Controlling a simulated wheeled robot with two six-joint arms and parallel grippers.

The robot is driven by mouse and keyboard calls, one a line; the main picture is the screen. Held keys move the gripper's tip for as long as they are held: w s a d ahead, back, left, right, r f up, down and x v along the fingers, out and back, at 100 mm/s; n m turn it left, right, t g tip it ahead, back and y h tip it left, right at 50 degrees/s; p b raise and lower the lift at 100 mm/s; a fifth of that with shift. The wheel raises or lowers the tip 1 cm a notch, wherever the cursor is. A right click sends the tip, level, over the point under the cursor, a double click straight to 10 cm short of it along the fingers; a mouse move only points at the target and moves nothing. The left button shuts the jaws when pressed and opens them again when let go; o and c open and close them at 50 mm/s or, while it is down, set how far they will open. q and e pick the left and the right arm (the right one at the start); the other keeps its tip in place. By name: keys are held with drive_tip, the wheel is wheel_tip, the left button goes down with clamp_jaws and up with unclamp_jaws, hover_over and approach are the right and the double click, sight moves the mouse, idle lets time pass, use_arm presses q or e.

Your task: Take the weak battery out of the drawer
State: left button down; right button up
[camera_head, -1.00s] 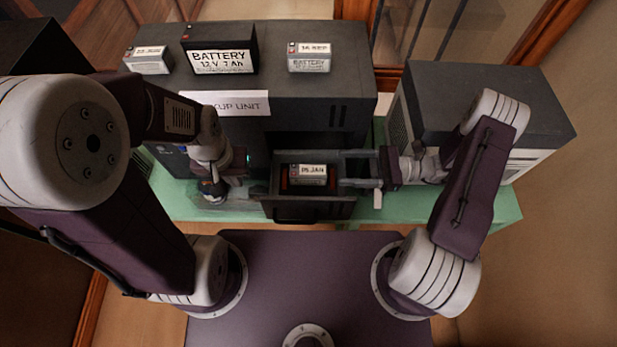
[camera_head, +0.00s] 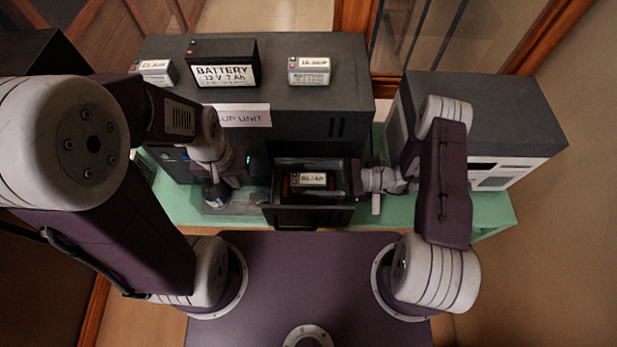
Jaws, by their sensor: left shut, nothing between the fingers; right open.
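A small battery with a white, dated label (camera_head: 313,180) lies inside the open drawer (camera_head: 308,216) of the dark backup unit (camera_head: 345,110). My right gripper (camera_head: 330,178) comes in from the right over the drawer's right side, close to the battery. It is open. My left gripper (camera_head: 215,197) is shut and empty, left of the drawer in front of the unit. Its fingertips are small and partly hidden.
On the unit's top stand a small grey battery (camera_head: 154,72), a large black battery (camera_head: 224,65) and another grey battery (camera_head: 309,71). A paper sign (camera_head: 243,115) hangs on the front edge. A dark-topped cabinet (camera_head: 490,110) stands right. The green table (camera_head: 430,208) has clear space at front right.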

sight(315, 179)
drive_tip(key=shift+a, duration=0.15)
clamp_jaws()
drive_tip(key=shift+r, duration=0.15)
wheel_tip(315, 179, up, 10)
drive_tip(key=shift+f+b, duration=0.1)
drive_tip(key=shift+b, duration=0.55)
